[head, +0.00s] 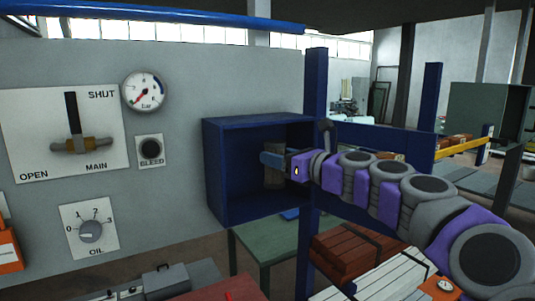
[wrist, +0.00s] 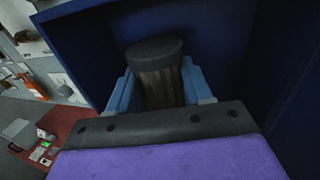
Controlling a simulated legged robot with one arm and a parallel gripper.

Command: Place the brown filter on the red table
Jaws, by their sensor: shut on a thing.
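The brown filter (head: 273,178) is an upright cylinder inside the open blue box (head: 212,170) on the grey panel. In the wrist view the filter (wrist: 162,88) has a dark round cap and a ribbed brown side. My gripper (head: 270,163) reaches into the box from the right. Its light blue fingers (wrist: 160,92) are shut on the filter, one on each side. Whether the filter's base touches the box floor is hidden. The red table (head: 225,291) shows at the bottom edge of the head view. It is also at lower left in the wrist view (wrist: 72,128).
A green table (head: 268,238) stands below the box. A blue post (head: 316,90) rises close to the box's right side. Stacked brown and white boards (head: 345,252) lie under my arm. The panel carries a gauge (head: 144,91), a lever (head: 80,145) and a knob (head: 90,231).

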